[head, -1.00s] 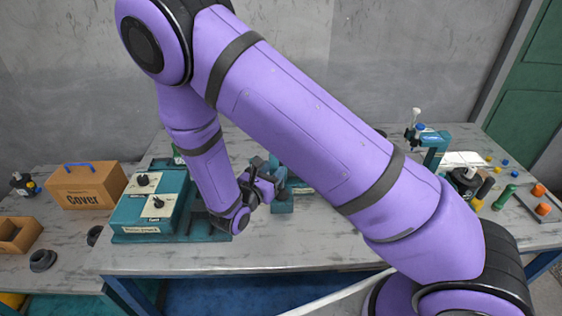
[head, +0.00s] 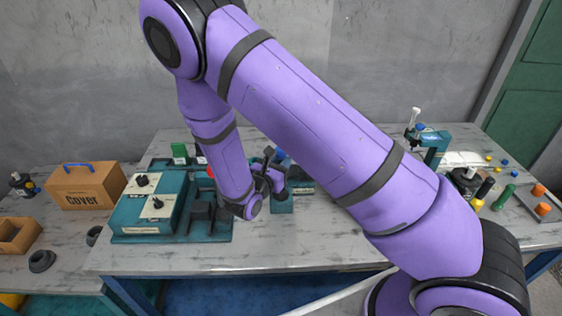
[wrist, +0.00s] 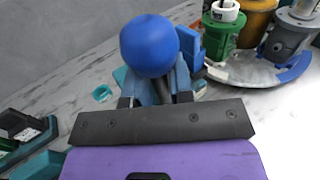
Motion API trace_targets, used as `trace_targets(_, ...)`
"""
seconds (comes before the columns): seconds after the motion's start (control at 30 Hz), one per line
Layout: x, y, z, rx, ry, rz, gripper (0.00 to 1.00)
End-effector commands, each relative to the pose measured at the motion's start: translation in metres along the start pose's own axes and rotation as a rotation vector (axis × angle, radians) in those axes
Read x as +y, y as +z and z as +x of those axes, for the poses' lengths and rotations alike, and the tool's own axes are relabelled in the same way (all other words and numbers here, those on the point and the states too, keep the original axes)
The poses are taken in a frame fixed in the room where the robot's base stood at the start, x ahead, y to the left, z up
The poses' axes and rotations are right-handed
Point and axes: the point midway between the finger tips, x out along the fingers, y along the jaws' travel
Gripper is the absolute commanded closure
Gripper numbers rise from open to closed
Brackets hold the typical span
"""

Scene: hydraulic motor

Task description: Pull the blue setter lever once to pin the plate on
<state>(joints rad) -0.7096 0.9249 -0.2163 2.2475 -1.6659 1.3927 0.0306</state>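The blue setter lever's round knob (wrist: 150,45) stands large and close in the wrist view, just beyond my gripper. A blue-grey support shows below the knob. In the head view a small bit of blue (head: 280,155) shows beside my gripper (head: 273,172), mostly hidden by my arm. In the wrist view my gripper (wrist: 157,98) has its two dark fingers apart, with the blue-grey part seen between them. I see no firm grip on the lever. The plate cannot be made out clearly.
A teal fixture (head: 150,215) with dark knobs stands left on the table, a Cover box (head: 85,187) farther left. In the wrist view a green cylinder (wrist: 222,35) and a grey part (wrist: 288,38) stand at upper right. The table front is clear.

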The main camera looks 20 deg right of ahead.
Motion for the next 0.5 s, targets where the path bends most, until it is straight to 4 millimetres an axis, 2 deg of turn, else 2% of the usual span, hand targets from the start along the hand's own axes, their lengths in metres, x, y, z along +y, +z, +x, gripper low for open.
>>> trace_targets(0.03,0.0013,0.0047,0.0014,-0.012,-0.001,0.007,1.0)
trace_targets(0.5,-0.0008,0.0072,-0.0026,-0.054,-0.001,0.034,1.0)
